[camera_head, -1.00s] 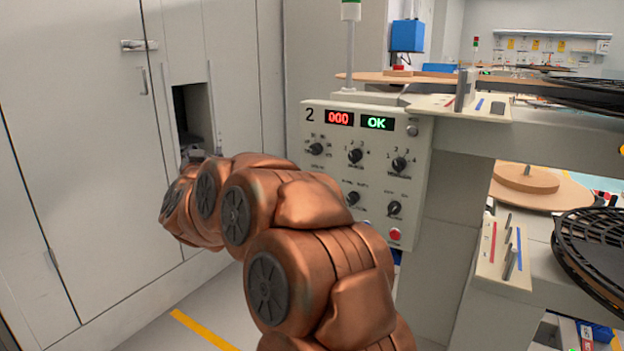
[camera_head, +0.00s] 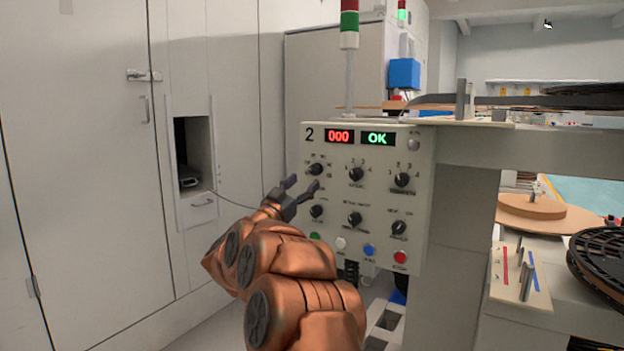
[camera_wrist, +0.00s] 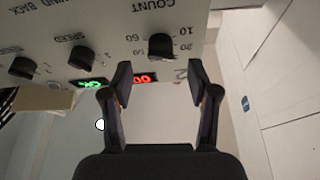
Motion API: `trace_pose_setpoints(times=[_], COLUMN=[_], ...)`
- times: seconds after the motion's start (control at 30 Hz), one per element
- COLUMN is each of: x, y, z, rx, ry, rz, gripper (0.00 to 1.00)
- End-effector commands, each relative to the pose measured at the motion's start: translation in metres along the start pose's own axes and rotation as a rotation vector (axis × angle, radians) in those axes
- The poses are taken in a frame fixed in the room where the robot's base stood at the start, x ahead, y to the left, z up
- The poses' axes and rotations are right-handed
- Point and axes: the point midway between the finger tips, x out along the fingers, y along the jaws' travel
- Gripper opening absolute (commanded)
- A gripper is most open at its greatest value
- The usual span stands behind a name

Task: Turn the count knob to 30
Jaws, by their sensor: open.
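The count knob (camera_head: 316,169) is a small black knob at the upper left of the station 2 panel (camera_head: 425,215). It also shows in the wrist view (camera_wrist: 161,46), upside down, under the word COUNT, with 10, 20, 50 and 60 legible around it. Its exact pointer setting is too small to tell. My gripper (camera_head: 303,186) is open and empty, just below and left of the knob in the head view. In the wrist view my gripper (camera_wrist: 159,80) has its fingers spread, with the knob beyond the tips and roughly between them, apparently not touched.
The red display (camera_head: 339,136) reads 000 and the green display (camera_head: 378,138) reads OK. The speed knob (camera_head: 355,174) and other knobs sit close by. Coloured buttons, including a red one (camera_head: 400,257), line the panel bottom. A white cabinet (camera_head: 80,150) stands left.

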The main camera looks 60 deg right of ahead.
Motion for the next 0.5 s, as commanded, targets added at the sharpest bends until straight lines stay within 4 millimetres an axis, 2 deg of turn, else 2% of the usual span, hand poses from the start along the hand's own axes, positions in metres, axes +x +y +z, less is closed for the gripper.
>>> trace_pose_setpoints(times=[0.3,0.5], x=[0.038,0.049], y=[0.000,0.000], z=[0.003,0.001], rx=[0.000,0.000], ry=[0.000,0.000], rz=[0.001,-0.001], gripper=[0.60,0.60])
